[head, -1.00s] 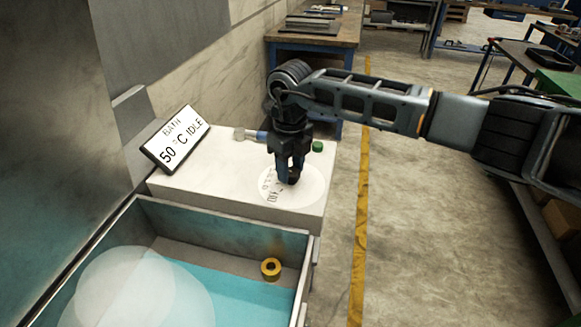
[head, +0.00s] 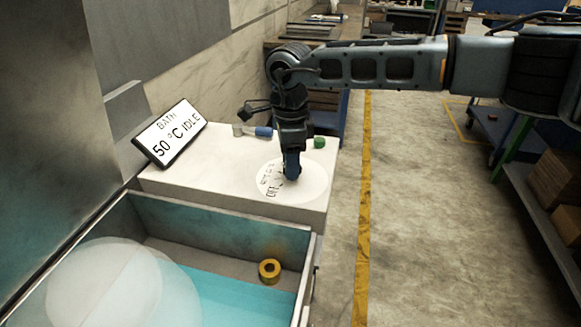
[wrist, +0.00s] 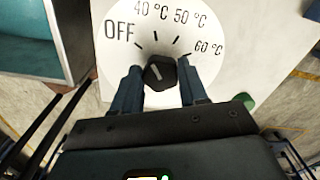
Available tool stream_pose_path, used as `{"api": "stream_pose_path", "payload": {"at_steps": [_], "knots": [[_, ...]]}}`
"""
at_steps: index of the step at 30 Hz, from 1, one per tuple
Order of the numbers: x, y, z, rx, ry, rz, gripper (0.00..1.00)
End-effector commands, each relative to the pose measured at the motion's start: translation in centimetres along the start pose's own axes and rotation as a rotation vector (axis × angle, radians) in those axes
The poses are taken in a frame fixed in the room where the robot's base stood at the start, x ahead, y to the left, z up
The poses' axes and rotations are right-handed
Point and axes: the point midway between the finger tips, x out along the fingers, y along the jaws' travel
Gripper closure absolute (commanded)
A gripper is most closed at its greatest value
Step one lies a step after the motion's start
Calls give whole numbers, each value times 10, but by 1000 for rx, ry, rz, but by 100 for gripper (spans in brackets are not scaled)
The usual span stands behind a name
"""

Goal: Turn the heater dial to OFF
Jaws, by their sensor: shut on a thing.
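The heater dial is a small black knob (wrist: 160,73) at the middle of a round white scale plate (wrist: 112,55), marked OFF, 40 °C, 50 °C and 60 °C. My gripper (wrist: 158,82) is shut on the knob, one finger on each side. The knob's white pointer line tilts up and to the left, roughly toward the OFF mark. In the head view my gripper (head: 291,172) points down onto the scale plate and hides most of the knob. The display panel (head: 170,133) reads BATH 50 °C IDLE.
The dial sits on a white box top (head: 210,175).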

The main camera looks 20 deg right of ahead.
Motion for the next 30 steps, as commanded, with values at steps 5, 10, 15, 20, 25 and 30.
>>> {"api": "stream_pose_path", "payload": {"at_steps": [5, 10, 15, 20, 25, 30], "knots": [[2, 0, 0, -152, 1, -3, 88], [1, 0, 0, -270, 1, -2, 88], [1, 1, 0, -354, 0, -1, 88], [0, 1, 0, -401, -1, -2, 88], [-1, 1, 0, -425, -1, -3, 88], [-1, 1, 0, -429, -1, -3, 88]]}}
